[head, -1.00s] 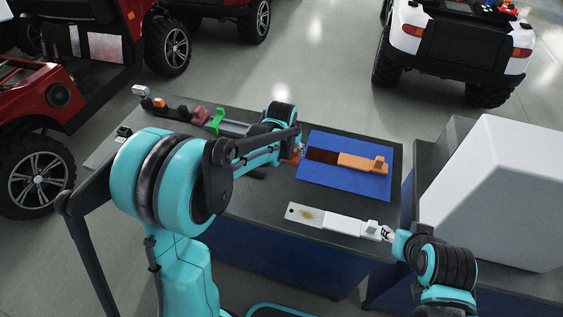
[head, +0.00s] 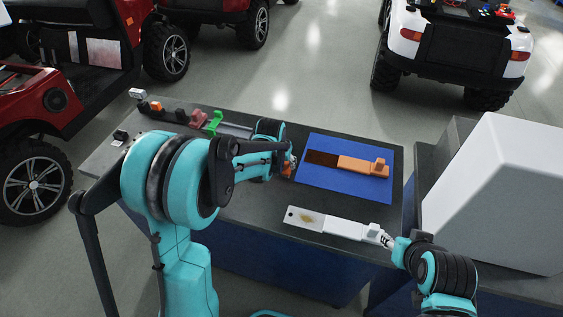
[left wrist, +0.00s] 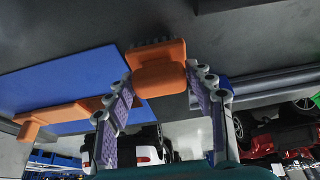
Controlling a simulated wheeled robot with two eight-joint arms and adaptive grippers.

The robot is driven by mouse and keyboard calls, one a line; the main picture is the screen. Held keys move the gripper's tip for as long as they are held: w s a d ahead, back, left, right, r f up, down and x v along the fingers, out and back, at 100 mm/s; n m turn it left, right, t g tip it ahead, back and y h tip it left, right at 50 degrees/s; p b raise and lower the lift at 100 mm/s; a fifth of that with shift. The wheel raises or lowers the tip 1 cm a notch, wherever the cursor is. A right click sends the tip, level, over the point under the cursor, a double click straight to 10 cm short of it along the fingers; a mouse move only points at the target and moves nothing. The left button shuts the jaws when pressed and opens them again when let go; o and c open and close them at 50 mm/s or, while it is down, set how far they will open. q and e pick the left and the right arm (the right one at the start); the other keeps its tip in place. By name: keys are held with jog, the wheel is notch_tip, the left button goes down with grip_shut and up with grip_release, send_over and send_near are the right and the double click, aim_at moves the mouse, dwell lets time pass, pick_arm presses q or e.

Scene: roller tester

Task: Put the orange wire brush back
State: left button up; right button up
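An orange block with a row of bristle-like teeth, which looks like the orange wire brush (left wrist: 158,78), sits between the two fingertips of my left gripper (left wrist: 160,82). The fingers press on its two sides, and its teeth face the dark bench top. In the head view, my left gripper (head: 289,166) is just left of the blue mat (head: 340,193), with only a bit of orange showing there. My right gripper (head: 388,240) is at the handle end of a flat white tool (head: 345,228); I cannot tell whether it grips it.
An orange-handled tool (head: 363,166) with a dark brown end lies on the mat. Several small items, including a green piece (head: 214,122), line the bench's back left. A large white box (head: 500,190) stands at the right.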

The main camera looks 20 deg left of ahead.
pick_arm(q)
jog(key=shift+o, duration=0.2)
jog(key=shift+r, duration=0.1)
jog(key=shift+r, duration=0.25)
jog(key=p+v, duration=0.4)
jog(key=v, duration=0.8)
jog(key=s+r+t, duration=0.1)
jog(key=s+r, duration=0.1)
jog(key=s, duration=0.8)
jog(key=s+r+t, duration=0.1)
jog(key=s+r, duration=0.1)
jog(key=s, duration=0.9)
jog(key=shift+t, duration=0.3)
jog(key=shift+s, duration=0.1)
